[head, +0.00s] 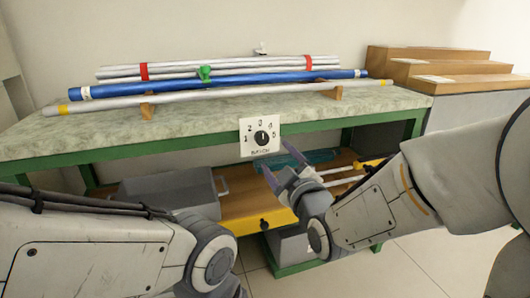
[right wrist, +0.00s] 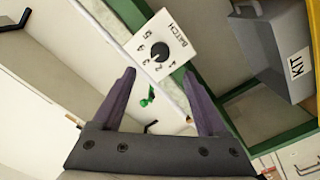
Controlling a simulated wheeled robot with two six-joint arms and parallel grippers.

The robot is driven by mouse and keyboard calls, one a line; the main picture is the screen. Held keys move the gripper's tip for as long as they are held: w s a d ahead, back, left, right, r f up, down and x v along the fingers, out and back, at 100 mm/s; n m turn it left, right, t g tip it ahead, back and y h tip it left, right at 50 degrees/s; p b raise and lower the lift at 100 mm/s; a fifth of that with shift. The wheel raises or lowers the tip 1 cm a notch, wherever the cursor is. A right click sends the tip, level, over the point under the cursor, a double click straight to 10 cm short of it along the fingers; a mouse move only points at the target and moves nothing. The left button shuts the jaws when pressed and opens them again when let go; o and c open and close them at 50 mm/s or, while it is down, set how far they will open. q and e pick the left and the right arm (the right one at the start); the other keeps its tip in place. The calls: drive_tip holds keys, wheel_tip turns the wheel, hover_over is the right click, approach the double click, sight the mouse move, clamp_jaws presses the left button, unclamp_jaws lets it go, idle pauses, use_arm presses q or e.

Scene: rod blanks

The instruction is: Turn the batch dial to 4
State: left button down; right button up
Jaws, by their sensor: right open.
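The batch dial is a black round knob (head: 262,138) on a white plate (head: 245,124) marked 1 to 5, fixed at the front edge of the green workbench. Its light pointer mark looks roughly upward, near 3. The knob also shows in the right wrist view (right wrist: 160,52), turned with the plate and just beyond the fingertips. My right gripper (head: 277,160) is open and empty, just below and right of the dial in the head view. In the right wrist view its two fingers (right wrist: 159,74) stand apart, with the dial ahead between them. My left gripper is out of view; only its arm shows.
Silver rods and a blue rod (head: 225,84) lie on supports on the benchtop (head: 195,115). A grey bin (head: 170,190) stands on the shelf below and shows a KIT label in the wrist view. Wooden steps (head: 430,67) stand at the back right.

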sight(263, 140)
drive_tip(key=b+x, duration=0.2)
drive_tip(key=x, duration=0.7)
drive_tip(key=shift+w+a, duration=0.1)
drive_tip(key=shift+w, duration=0.25)
clamp_jaws()
